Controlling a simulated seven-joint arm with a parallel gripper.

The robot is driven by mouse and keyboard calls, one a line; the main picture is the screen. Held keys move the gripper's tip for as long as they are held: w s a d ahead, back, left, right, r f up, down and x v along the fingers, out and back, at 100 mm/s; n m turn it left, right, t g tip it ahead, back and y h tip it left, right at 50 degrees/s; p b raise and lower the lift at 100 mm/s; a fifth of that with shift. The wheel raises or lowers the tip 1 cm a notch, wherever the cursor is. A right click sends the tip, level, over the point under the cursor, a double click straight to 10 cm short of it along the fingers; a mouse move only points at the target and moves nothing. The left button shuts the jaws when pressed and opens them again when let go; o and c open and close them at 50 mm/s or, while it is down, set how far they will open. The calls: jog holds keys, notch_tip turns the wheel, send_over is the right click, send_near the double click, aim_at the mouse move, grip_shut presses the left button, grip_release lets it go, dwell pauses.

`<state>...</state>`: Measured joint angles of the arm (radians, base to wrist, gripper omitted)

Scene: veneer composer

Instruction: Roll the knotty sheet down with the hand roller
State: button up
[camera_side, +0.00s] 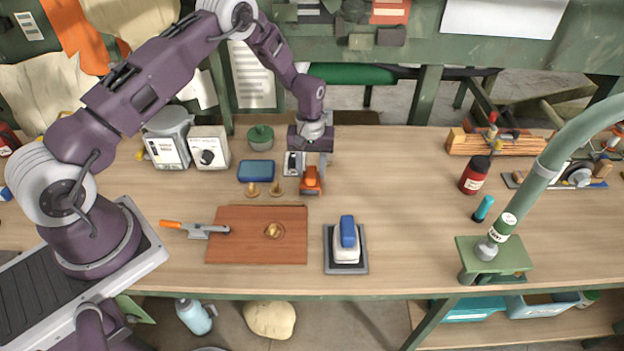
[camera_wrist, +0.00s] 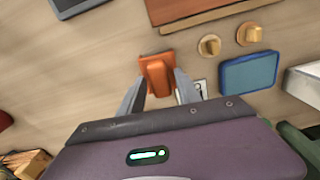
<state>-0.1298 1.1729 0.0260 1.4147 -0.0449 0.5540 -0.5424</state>
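An orange tool (camera_side: 312,183), seemingly the hand roller, is between my gripper's fingertips (camera_side: 313,172), behind and right of the sheet. In the wrist view the fingers (camera_wrist: 160,80) press against both sides of the orange tool (camera_wrist: 157,70). Its underside is hidden, so I cannot tell whether it touches the bench.
A blue box (camera_side: 256,171) and two small tan knobs (camera_side: 252,190) stand behind the sheet. A white block with a blue top sits on a grey pad (camera_side: 346,268) right of it. An orange-handled scraper (camera_side: 197,231) lies at left.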

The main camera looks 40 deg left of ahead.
jog(key=shift+c, duration=0.2)
grip_shut()
jog(key=shift+r, duration=3)
jog(key=c, duration=0.6)
grip_release()
jog(key=shift+c, duration=0.2)
grip_shut()
